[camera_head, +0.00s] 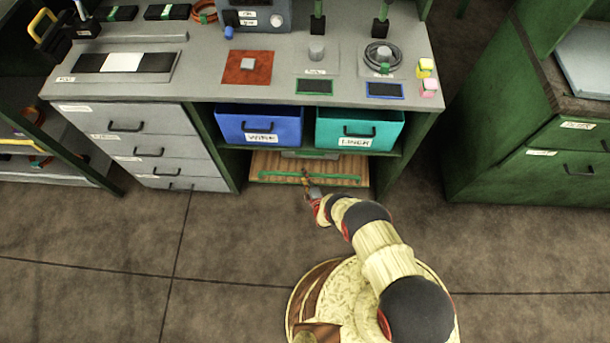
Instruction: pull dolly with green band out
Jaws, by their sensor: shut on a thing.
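The dolly (268,166) is a low wooden platform with a green band (275,176) along its front. It sits low in the bay under the workbench, below the blue and teal bins. Its front part shows, and its back is hidden under the shelf. A grey thing on it is partly visible. My gripper (306,177) is at the front edge of the dolly, about the middle of the green band, and is shut on the dolly's front. The fingertips are small here, so the exact contact is hard to see.
A blue bin (258,117) and a teal bin (388,124) stand on the shelf above the dolly. Grey drawers (150,153) are to the left, and a green cabinet (545,165) is to the right. The floor (230,240) in front is clear around my base.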

